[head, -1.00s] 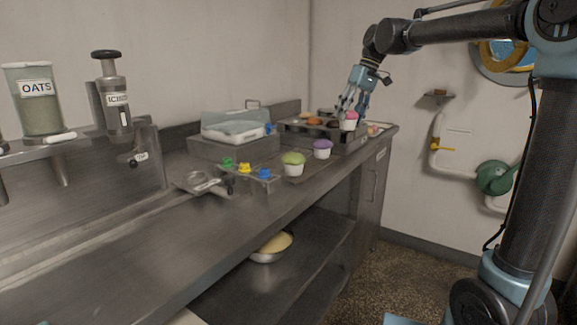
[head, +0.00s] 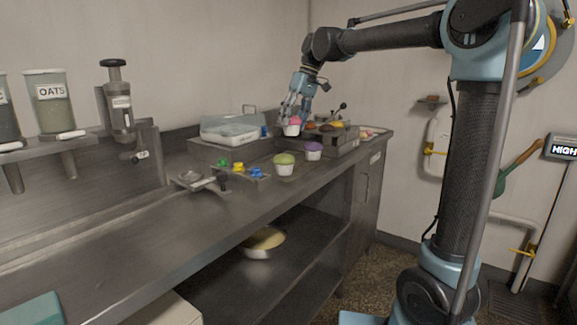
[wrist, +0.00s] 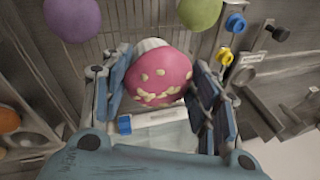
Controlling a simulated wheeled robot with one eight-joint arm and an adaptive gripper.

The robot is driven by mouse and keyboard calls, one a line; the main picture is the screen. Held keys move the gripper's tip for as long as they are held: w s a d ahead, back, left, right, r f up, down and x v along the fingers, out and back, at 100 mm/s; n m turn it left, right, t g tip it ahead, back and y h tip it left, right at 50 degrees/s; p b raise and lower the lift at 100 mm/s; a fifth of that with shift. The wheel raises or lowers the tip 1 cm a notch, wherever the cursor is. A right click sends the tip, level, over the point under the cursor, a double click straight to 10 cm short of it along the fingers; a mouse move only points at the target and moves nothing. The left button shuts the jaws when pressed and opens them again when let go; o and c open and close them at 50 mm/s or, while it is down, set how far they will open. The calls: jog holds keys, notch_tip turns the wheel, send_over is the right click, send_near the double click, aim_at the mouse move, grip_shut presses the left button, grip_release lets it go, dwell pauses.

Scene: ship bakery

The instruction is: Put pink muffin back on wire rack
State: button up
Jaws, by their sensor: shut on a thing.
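The pink muffin (head: 291,126) has a white wrapper and pale bits on its top. My gripper (head: 293,117) is shut on it, and it also shows between the fingers in the wrist view (wrist: 158,76). The purple muffin (head: 314,149) and green muffin (head: 284,163) stand towards the counter's front edge, apart from my gripper. They are at the top of the wrist view, purple (wrist: 72,17) and green (wrist: 201,11). Thin parallel bars between these two look like the wire rack (wrist: 135,20); it is hard to make out in the head view.
A dark tray (head: 345,142) with brown and orange baked goods stands right of the held muffin. A clear-lidded box (head: 232,130) stands to the left. Green, yellow and blue knobbed pieces (head: 238,168) and a small metal scoop (head: 192,181) lie nearer. The left counter is bare.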

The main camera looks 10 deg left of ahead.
jog(key=shift+w+a+f+m, duration=0.15)
jog(key=shift+a+m, duration=0.25)
jog(key=shift+m, duration=0.1)
jog(key=shift+a+f+t, duration=0.1)
jog(key=shift+f+t, duration=0.1)
jog(key=shift+t, duration=0.1)
jog(key=shift+m, duration=0.3)
jog(key=shift+w+f, duration=0.1)
jog(key=shift+f, duration=4.75)
jog(key=o, duration=0.5)
jog(key=shift+f, duration=0.1)
jog(key=shift+o, duration=0.2)
